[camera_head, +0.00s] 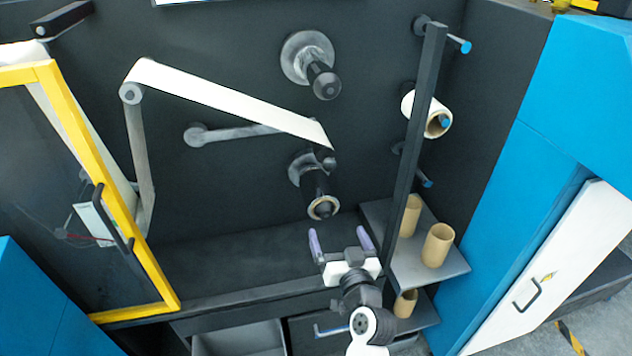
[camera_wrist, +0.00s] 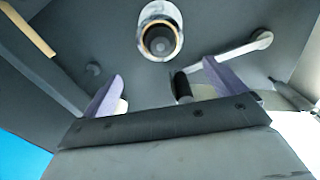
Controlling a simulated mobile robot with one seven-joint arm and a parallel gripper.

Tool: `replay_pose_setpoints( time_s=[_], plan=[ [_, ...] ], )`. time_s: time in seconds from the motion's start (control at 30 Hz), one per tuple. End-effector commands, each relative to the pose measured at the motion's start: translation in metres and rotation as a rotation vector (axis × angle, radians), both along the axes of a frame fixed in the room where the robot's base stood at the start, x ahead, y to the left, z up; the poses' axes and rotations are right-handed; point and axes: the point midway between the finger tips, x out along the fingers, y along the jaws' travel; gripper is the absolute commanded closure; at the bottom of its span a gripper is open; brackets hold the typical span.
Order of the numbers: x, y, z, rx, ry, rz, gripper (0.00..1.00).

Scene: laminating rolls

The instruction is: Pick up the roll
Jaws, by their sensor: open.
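A white roll (camera_head: 410,103) with a tan core hangs on a peg at the right of the dark wall, partly behind an upright post. A thin tan-rimmed core (camera_head: 322,207) sits around the lower black spindle in the middle. My gripper (camera_head: 340,240) is open and empty, below this spindle in the head view and left of the post. Its two purple fingers point toward the wall. In the wrist view, a tan-rimmed ring (camera_wrist: 146,27) around a dark spindle end shows beyond and between the open fingers (camera_wrist: 162,71), apart from them. I cannot tell for certain which roll it is.
A dark post (camera_head: 416,145) stands close right of my gripper. Cardboard tubes (camera_head: 438,246) stand on a grey shelf (camera_head: 425,276). A white web (camera_head: 225,98) stretches above left toward the lower spindle. A yellow-framed door (camera_head: 88,150) is at left. The dark ledge left of my gripper is clear.

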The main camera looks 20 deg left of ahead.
Motion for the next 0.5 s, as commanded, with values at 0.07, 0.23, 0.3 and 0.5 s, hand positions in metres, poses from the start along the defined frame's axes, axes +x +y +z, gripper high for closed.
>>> replay_pose_setpoints(
  time_s=[0.07,0.23,0.3,0.5],
  plan=[
    [0.009,0.005,0.001,0.0,0.006,0.002,0.05],
    [0.038,0.026,0.002,0.0,0.003,0.004,0.05],
    [0.049,0.033,0.002,-0.001,0.003,0.003,0.05],
    [0.066,0.045,-0.001,0.0,0.003,0.003,0.05]
  ],
)
